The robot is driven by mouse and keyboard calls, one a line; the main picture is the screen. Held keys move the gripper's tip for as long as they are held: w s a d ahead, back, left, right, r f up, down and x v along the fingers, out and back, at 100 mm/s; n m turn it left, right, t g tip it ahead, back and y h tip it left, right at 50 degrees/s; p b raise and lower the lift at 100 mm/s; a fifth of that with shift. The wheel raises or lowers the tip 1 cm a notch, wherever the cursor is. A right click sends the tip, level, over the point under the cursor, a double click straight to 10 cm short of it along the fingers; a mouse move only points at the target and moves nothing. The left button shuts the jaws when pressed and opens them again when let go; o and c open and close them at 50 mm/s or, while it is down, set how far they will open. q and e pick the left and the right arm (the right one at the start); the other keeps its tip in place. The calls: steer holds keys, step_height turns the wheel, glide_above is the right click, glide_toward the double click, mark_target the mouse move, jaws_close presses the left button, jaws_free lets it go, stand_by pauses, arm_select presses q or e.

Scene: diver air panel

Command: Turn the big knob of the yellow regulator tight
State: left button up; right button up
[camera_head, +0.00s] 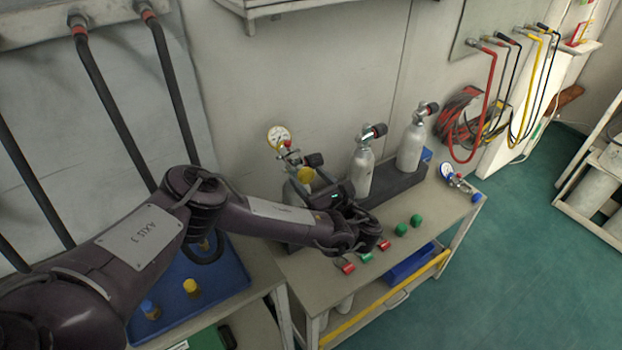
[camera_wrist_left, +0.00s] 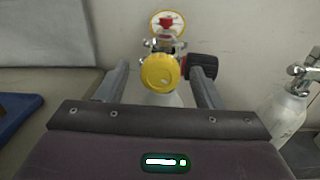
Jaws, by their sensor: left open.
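The yellow regulator's big round knob (camera_head: 306,174) faces my left gripper. In the left wrist view the knob (camera_wrist_left: 160,73) lies between the two fingers as seen from behind, with room on both sides. A small gauge with a yellow rim (camera_head: 278,137) stands above it. A black handwheel (camera_wrist_left: 203,66) sticks out to the right, close to the right finger's tip. The regulator sits on top of a pale cylinder (camera_wrist_left: 160,99), mostly hidden below the knob. My left gripper (camera_wrist_left: 160,68) is open and empty. My right gripper is not in view.
Two more silver cylinders (camera_head: 362,172) (camera_head: 411,146) stand in a dark rack to the right. Red and green caps (camera_head: 366,257) lie on the bench front. A blue-rimmed gauge assembly (camera_head: 452,175) lies at the bench's right end. A blue tray (camera_head: 225,275) is at the left.

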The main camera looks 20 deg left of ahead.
arm_select(q)
steer(key=shift+w+f, duration=0.1)
steer(key=c, duration=1)
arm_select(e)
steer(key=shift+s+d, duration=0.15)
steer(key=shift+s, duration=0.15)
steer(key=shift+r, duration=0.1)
